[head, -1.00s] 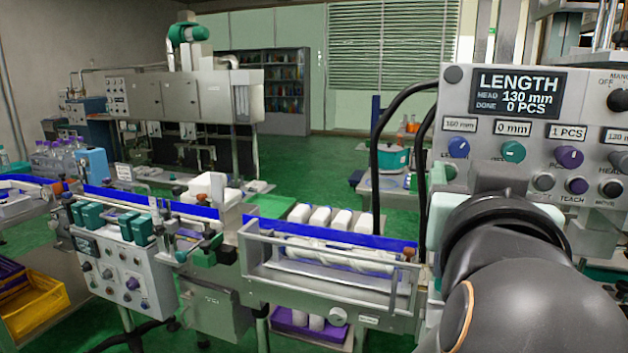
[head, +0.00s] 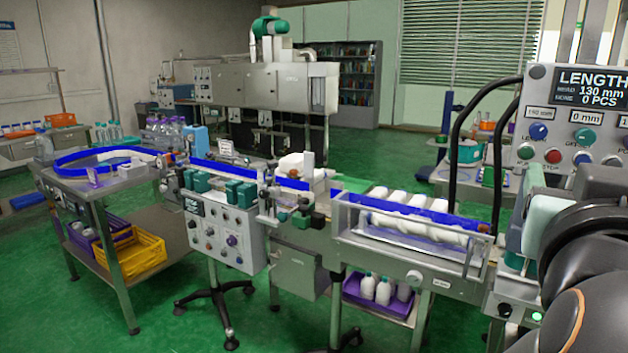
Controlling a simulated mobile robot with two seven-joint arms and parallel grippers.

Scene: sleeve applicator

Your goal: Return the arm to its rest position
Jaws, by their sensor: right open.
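My right arm comes in at the lower right edge, large and black, close to the camera. Its grey gripper (head: 604,180) is at the right edge in front of the control panel (head: 540,75); the arm covers much of it and the fingertips are not clear. It holds nothing that I can see. The panel's display (head: 590,86) reads LENGTH, 130 mm and 0 PCS. Coloured knobs and buttons sit below it, partly cut off by the picture edge. Whether the gripper touches the panel cannot be told. My left gripper is not in view.
Green floor (head: 170,325) is open in front.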

